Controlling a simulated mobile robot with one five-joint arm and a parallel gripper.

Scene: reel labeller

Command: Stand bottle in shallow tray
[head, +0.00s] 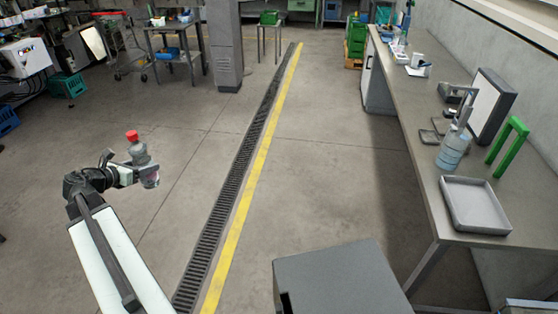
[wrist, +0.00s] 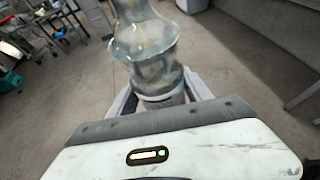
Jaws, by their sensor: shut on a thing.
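A clear bottle with a red cap (head: 141,155) is in my gripper (head: 130,173) at the left of the head view, over open floor. The bottle is nearly upright, cap up, slightly tilted. In the wrist view the bottle (wrist: 147,55) stands between the jaws (wrist: 160,92), which are shut on it; its cap is not seen there. The shallow tray (head: 461,217) is grey and empty. It lies on the near end of the bench at the right, far from my gripper.
On the long bench (head: 412,120), behind the tray, stand a bluish bottle (head: 453,151), a green frame (head: 509,145) and a dark-edged panel (head: 491,105). A grey box-like top (head: 340,285) is at the bottom centre.

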